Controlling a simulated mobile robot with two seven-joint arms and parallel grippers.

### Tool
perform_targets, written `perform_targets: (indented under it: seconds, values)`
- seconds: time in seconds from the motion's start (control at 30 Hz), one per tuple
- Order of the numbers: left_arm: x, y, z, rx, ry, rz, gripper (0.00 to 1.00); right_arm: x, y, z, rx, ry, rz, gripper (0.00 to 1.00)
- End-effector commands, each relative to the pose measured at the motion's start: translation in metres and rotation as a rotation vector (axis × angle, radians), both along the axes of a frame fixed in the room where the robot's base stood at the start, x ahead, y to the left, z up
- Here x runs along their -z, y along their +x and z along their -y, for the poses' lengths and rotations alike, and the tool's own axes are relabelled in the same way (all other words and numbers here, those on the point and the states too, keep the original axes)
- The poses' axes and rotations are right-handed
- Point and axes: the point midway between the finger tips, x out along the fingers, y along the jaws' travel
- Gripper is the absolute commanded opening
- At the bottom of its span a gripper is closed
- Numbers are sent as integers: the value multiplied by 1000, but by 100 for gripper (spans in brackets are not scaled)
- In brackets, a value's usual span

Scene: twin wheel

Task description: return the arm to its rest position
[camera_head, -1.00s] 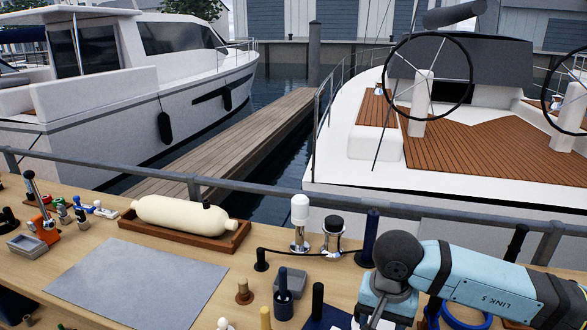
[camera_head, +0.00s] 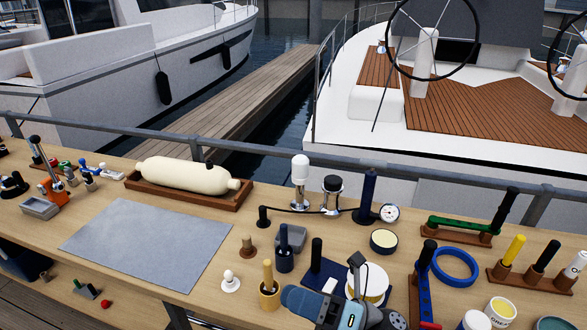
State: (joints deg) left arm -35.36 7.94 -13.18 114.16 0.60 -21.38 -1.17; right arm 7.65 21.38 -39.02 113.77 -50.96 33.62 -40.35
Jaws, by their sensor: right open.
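My right arm is folded low at the bottom edge, right of centre. Its blue and dark grey parts and right gripper (camera_head: 345,287) are over the front of the workbench (camera_head: 215,309). The gripper appears empty, with its jaws apart; its fingertips are hard to make out against the dark parts. It overlaps a white round roll or tub (camera_head: 372,283) and a dark blue mat (camera_head: 318,270) in the picture; I cannot tell the gap between them. My left gripper is not in view.
A grey mat (camera_head: 148,243) lies bare at left. A cream cylinder in a wooden tray (camera_head: 190,178) is behind it. A rail (camera_head: 290,152) runs along the back.

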Motion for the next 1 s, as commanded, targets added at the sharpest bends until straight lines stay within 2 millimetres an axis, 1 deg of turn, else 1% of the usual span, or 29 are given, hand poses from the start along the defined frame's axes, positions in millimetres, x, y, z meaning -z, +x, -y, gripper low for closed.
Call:
perform_targets:
  seconds: [0.03, 0.07, 0.1, 0.17, 0.2, 0.27, 0.3, 0.37, 0.4, 0.47, 0.5, 0.53, 0.6, 0.7, 0.77, 1.0]
  values:
    - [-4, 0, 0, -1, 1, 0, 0, 8, 7, 12, 72, 90, -201, 54]
    - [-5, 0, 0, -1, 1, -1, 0, 15, 13, 21, 113, 144, -319, 54]
    - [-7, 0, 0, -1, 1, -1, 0, 27, 20, 34, 167, 218, -478, 54]
    - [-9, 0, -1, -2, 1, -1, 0, 51, 26, 56, 247, 329, -716, 54]
    - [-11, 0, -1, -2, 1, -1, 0, 70, 27, 71, 300, 405, -874, 54]
    - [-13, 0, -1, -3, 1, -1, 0, 103, 23, 95, 380, 525, -1107, 54]
    - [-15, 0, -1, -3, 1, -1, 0, 127, 15, 110, 434, 607, -1263, 54]
    - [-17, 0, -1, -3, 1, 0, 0, 163, -1, 132, 512, 728, -1477, 54]
    - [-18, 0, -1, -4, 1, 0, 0, 185, -13, 144, 557, 802, -1601, 54]
    - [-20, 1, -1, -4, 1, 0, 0, 213, -34, 160, 620, 901, -1760, 54]
    - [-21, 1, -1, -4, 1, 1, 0, 228, -48, 167, 653, 961, -1848, 54]
    - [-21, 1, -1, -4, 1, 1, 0, 238, -57, 173, 677, 1001, -1905, 54]
    - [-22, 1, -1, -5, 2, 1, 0, 255, -76, 181, 722, 1073, -2008, 54]
    - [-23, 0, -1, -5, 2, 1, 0, 270, -94, 188, 760, 1139, -2096, 54]
    - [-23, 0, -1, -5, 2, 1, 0, 274, -99, 190, 770, 1158, -2120, 54]
    - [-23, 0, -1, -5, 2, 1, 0, 274, -99, 190, 770, 1160, -2122, 54]
